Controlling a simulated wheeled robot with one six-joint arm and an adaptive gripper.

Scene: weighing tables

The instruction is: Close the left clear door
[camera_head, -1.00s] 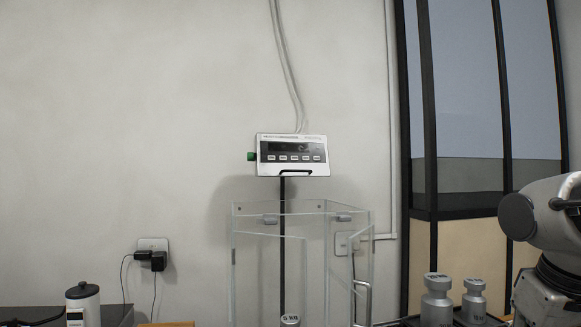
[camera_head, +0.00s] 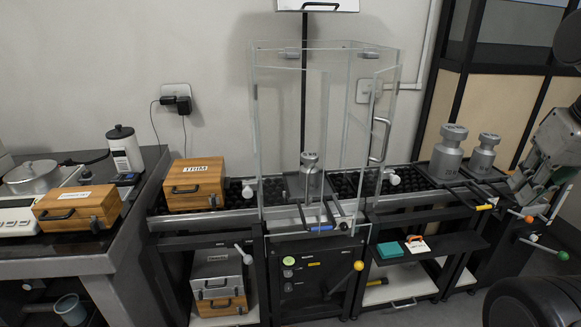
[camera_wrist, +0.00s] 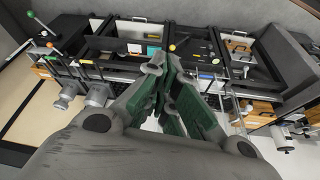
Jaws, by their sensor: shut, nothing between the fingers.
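The clear enclosure (camera_head: 292,125) stands on the roller conveyor in the middle of the head view, around a metal weight (camera_head: 309,178) on a plate. A clear panel with a curved metal handle (camera_head: 380,140) stands at an angle on its right side. Another clear panel (camera_head: 270,150) shows at the left front; I cannot tell how far it is open. My gripper (camera_head: 522,190) is at the far right of the head view, well apart from the enclosure. In the wrist view my gripper (camera_wrist: 170,75) has green pads and is shut and empty.
Two larger metal weights (camera_head: 449,152) stand on the conveyor between the enclosure and my gripper. A wooden case (camera_head: 193,185) sits left of the enclosure. A lever with a yellow knob (camera_head: 358,266) sticks out below. A bench with scales (camera_head: 60,255) is at far left.

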